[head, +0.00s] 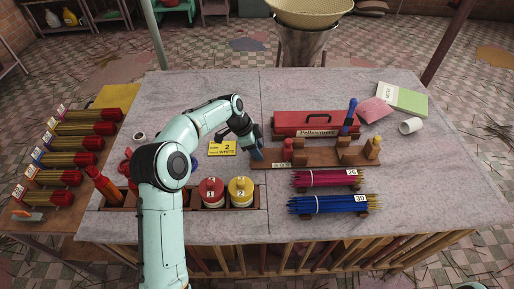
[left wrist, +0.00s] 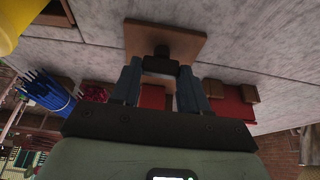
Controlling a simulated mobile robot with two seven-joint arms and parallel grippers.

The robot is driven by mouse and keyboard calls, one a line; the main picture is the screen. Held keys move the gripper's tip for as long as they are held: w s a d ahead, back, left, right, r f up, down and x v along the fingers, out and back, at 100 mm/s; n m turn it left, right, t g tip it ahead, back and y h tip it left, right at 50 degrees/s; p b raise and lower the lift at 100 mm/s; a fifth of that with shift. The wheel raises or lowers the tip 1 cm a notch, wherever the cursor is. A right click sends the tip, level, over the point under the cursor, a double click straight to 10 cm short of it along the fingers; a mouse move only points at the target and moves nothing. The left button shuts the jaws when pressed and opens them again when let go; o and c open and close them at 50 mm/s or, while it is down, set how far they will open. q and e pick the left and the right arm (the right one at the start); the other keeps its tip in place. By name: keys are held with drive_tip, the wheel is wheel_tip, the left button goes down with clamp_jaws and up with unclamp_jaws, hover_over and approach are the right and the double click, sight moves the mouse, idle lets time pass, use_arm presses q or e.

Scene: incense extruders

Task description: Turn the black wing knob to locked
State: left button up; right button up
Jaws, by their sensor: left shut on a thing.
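My left gripper (head: 256,149) is at the left end of the wooden stand (head: 320,157), pointing down and in from the left. In the left wrist view, the gripper's blue-grey fingers (left wrist: 160,82) stand on both sides of a small black piece, the wing knob (left wrist: 160,68), and are shut on it. The knob sits against a square wooden end piece (left wrist: 168,42). In the head view the knob is hidden by the gripper, and its turn angle is not readable. My right gripper is not in view.
A red box (head: 305,120) stands behind the stand. Magenta sticks (head: 325,179) and blue sticks (head: 325,204) lie in front. Red (head: 211,191) and yellow (head: 240,191) numbered containers stand in a wooden rack. A yellow card (head: 222,148) is left of the gripper.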

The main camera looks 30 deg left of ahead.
use_arm(q)
drive_tip(key=shift+r, duration=0.1)
drive_tip(key=o, duration=1.1)
drive_tip(key=shift+c, duration=0.2)
drive_tip(key=p+v, duration=0.1)
drive_tip(key=v, duration=1.2)
drive_tip(key=shift+r, duration=0.15)
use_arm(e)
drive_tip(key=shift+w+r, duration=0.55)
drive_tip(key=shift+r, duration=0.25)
use_arm(q)
drive_tip(key=shift+s+a, duration=0.1)
drive_tip(key=shift+s, duration=0.05)
